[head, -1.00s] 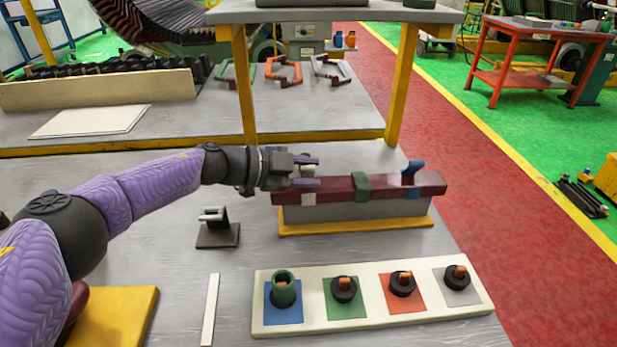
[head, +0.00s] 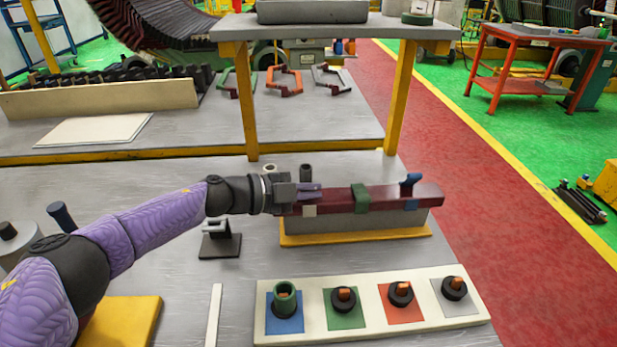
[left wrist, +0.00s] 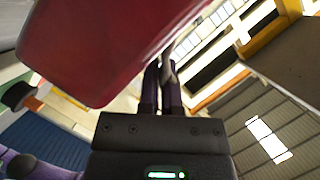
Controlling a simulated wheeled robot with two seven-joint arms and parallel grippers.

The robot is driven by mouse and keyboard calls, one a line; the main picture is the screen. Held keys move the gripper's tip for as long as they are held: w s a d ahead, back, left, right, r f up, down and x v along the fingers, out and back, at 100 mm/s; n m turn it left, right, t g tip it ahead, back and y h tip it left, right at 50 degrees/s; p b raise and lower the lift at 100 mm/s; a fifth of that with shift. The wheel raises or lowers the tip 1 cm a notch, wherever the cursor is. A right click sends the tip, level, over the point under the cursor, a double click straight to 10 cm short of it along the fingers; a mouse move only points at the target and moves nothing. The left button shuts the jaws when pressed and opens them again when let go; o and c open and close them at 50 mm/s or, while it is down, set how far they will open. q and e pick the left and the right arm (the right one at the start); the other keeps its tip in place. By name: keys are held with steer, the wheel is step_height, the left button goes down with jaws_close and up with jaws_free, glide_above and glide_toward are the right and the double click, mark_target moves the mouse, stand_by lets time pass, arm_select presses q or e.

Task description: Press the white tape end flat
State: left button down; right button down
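The dark red bar (head: 385,202) lies on a grey block with a yellow base. A white tape band (head: 309,210) shows on the bar's front face near its left end. Its top is hidden by my left gripper (head: 311,190), and I see no white end standing up. The gripper's purple fingers lie close together, low over the bar's left end; I cannot tell whether they touch it. In the left wrist view the fingers (left wrist: 160,88) look shut beside the red bar (left wrist: 105,45). My right gripper is not in view.
A green band (head: 360,198) and a blue band (head: 410,186) with a raised end are on the bar. A small dark stand (head: 220,243) is left of it. A cream board (head: 375,315) with several coloured squares lies in front. Two small cylinders stand behind the bar.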

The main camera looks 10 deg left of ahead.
arm_select(q)
steer(key=shift+s+f+m+t+b, duration=0.35)
steer(key=shift+f+m+t, duration=0.15)
steer(key=shift+m, duration=0.5)
steer(key=c, duration=1.3)
jaws_free()
steer(key=o, duration=0.5)
steer(key=shift+h, duration=0.3)
